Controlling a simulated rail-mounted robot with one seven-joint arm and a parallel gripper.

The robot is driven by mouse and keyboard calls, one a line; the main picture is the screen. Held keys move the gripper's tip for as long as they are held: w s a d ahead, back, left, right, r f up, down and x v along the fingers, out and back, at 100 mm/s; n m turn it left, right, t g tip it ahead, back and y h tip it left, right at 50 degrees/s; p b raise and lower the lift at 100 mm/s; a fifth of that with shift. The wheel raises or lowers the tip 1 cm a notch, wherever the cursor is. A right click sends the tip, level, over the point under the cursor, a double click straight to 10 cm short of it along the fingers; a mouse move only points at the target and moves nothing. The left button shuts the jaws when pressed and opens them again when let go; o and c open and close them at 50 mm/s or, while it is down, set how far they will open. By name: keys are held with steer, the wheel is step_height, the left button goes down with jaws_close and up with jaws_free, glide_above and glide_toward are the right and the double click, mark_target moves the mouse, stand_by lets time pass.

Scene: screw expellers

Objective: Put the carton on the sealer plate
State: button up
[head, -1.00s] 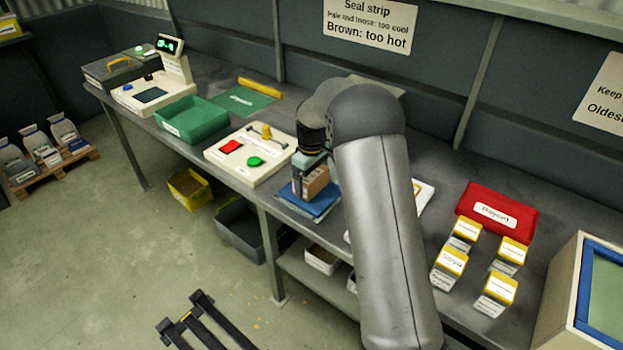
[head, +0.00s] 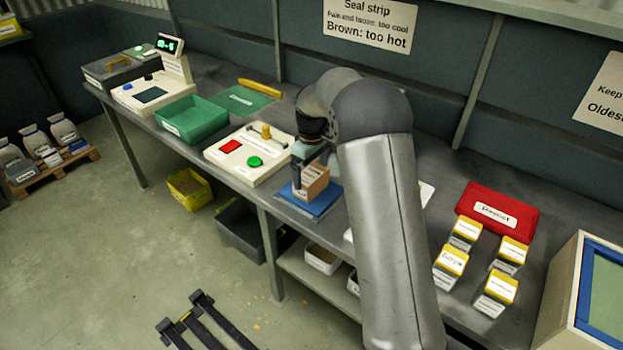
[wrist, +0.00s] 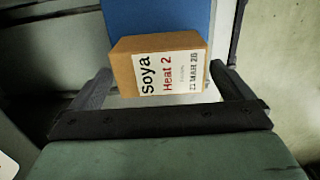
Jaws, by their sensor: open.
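A brown carton (head: 315,182) stands on a flat blue plate (head: 322,208) on the bench. In the wrist view the carton (wrist: 158,66) has a white label reading "Soya", "Heat 2" and a date. The blue plate (wrist: 155,15) shows behind it. My gripper (head: 300,172) is low at the carton's left side in the head view. In the wrist view my gripper (wrist: 160,76) is open, one finger on each side of the carton. A gap shows by the right finger; contact at the left is unclear. Whether the blue plate is the sealer plate is not legible.
A cream panel (head: 227,166) with a red pad, green button and yellow handle stands left of the blue plate. Beyond are a green tray (head: 190,122) and a scale (head: 150,97). Several yellow-topped containers (head: 467,232) and a red box (head: 500,212) stand right of my arm.

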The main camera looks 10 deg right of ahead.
mark_target(312, 176)
step_height(312, 176, up, 8)
steer(key=shift+r, duration=0.1)
steer(key=s+a+r+m, duration=0.1)
steer(key=s+r+m, duration=0.1)
steer(key=s, duration=0.7)
steer(key=s+r+m, duration=0.2)
steer(key=s, duration=0.8)
steer(key=s+f+m, duration=0.1)
steer(key=s+f, duration=0.1)
steer(key=s, duration=0.7)
steer(key=s+f+m, duration=0.2)
steer(key=s+f, duration=0.1)
steer(key=s, duration=0.7)
steer(key=shift+f+m, duration=0.25)
steer(key=shift+m, duration=0.05)
